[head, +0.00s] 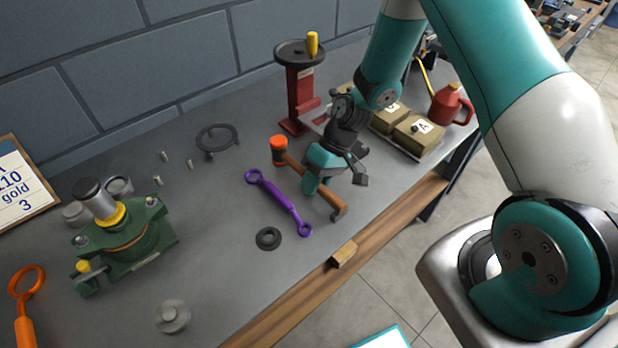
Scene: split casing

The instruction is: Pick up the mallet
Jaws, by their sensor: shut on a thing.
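The mallet (279,151) has an orange head and a brown wooden handle. In the head view its head is at the upper left and its handle runs down to the right, towards the bench's front edge. My gripper (312,186) is shut on the mallet's handle, around its middle. Part of the handle is hidden behind the fingers. I cannot tell whether the mallet touches the bench or is just above it.
A purple wrench (275,200) lies close left of the mallet. A black ring (268,238) is in front of it. A red press (300,90) stands behind, with labelled boxes (418,135) and a red can (450,105) to the right. A green casing (125,245) stands left.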

